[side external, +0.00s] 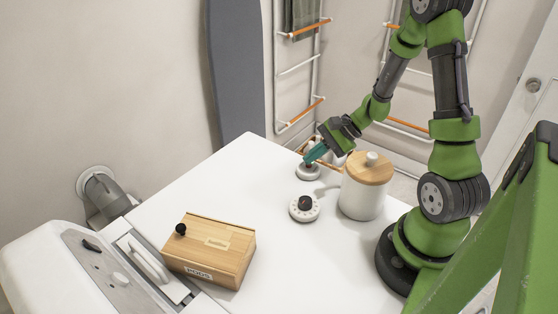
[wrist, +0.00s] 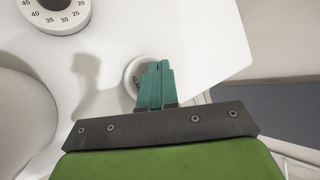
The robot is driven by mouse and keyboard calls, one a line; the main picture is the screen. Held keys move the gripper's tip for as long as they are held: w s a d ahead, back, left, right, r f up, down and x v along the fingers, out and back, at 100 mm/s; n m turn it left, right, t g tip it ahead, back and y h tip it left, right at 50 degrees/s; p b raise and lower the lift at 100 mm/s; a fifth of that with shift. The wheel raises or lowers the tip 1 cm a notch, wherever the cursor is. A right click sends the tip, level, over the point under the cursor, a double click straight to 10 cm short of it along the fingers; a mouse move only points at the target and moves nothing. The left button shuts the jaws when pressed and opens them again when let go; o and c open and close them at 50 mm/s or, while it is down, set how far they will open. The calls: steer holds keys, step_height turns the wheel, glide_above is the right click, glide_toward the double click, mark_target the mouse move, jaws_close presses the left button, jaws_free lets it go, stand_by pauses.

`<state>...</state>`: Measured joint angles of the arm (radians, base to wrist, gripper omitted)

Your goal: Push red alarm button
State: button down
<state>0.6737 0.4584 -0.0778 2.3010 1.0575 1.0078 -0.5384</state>
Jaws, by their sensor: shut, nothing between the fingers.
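The alarm button's round white base (side external: 308,174) sits on the white tabletop, left of the canister. In the wrist view the base (wrist: 132,77) shows part of its lettering, which starts "AL". I see no red; the top of the button is hidden behind my fingers. My gripper (side external: 309,158) is shut and empty, with its teal fingers angled down over the button. In the wrist view the fingertips (wrist: 158,66) overlap the middle of the base. I cannot tell whether they touch the button.
A white dial timer with a black knob (side external: 304,202) stands in front of the button. A white canister (side external: 361,202) with a wooden lid is close on the right. The tabletop (side external: 235,178) left of the button is clear.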

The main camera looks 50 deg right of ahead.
steer(key=shift+f, duration=0.15)
steer(key=shift+r, duration=0.65)
step_height(320, 180, up, 6)
stand_by(0.7)
steer(key=s+a+r+n+h, duration=0.4)
steer(key=s+a+r+n, duration=0.5)
steer(key=a+r+n, duration=0.5)
steer(key=shift+s+a+n, duration=0.2)
steer(key=shift+s+n, duration=0.1)
